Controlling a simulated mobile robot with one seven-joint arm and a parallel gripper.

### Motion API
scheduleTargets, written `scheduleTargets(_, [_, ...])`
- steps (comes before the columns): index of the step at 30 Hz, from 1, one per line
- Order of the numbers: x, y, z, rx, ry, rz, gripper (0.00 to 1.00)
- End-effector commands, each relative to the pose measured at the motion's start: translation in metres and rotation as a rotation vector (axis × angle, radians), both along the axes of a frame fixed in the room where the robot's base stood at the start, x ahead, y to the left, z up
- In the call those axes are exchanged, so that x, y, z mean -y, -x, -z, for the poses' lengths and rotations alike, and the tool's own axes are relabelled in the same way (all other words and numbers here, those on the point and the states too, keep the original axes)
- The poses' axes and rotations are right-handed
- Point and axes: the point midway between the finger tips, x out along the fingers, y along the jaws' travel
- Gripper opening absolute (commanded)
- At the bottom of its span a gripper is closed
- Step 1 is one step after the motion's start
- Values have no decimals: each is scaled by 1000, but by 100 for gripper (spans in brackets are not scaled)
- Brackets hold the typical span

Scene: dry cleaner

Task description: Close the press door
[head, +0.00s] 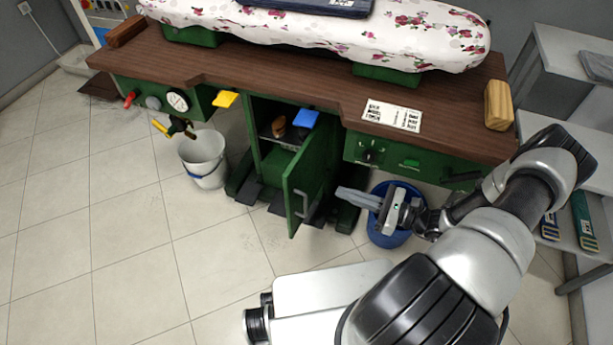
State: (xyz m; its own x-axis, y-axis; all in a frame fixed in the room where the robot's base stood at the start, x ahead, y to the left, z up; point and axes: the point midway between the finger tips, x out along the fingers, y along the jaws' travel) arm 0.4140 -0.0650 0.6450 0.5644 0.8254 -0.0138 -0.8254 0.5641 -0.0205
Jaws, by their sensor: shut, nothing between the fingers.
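The press is a green machine with a brown wooden top (300,85) and a floral padded board (330,28) above it. Its green door (303,190) stands open in the middle of the front, swung out toward me. The door has a grey handle (308,206) on its right-hand face. Behind it the cabinet opening (268,112) shows a shelf with a small brown item on it. My gripper (343,196) is to the right of the door, shut and empty, its fingers pointing left toward the handle. A small gap seems to separate them; contact cannot be told for certain.
A blue bucket (385,238) stands on the floor below my gripper. A white bucket (205,160) stands left of the opening, under a yellow-handled valve (162,128). Grey shelving (560,140) is on the right.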

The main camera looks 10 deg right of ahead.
Motion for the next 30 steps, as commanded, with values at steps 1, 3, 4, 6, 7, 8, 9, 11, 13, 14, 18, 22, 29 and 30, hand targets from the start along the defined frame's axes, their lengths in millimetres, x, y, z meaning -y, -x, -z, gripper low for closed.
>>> scheduleTargets(1, [0, 0, 2, -5, -18, 13, 0])
scheduleTargets(3, [-3, -1, 4, -8, -28, 19, 0])
scheduleTargets(4, [-4, -2, 4, -9, -29, 19, 0])
scheduleTargets(6, [-11, -7, 4, -10, -28, 19, 0])
scheduleTargets(7, [-14, -9, 5, -9, -27, 18, 0])
scheduleTargets(8, [-19, -12, 4, -8, -28, 16, 0])
scheduleTargets(9, [-26, -16, 4, -8, -28, 15, 0])
scheduleTargets(11, [-35, -23, 5, -10, -28, 15, 0])
scheduleTargets(13, [-48, -32, 5, -9, -27, 14, 0])
scheduleTargets(14, [-54, -36, 5, -8, -27, 14, 0])
scheduleTargets(18, [-78, -53, 5, -10, -26, 14, 0])
scheduleTargets(22, [-96, -66, 5, -8, -25, 15, 0])
scheduleTargets(29, [-113, -78, 4, -8, -24, 16, 0])
scheduleTargets(30, [-114, -79, 4, -8, -23, 16, 0])
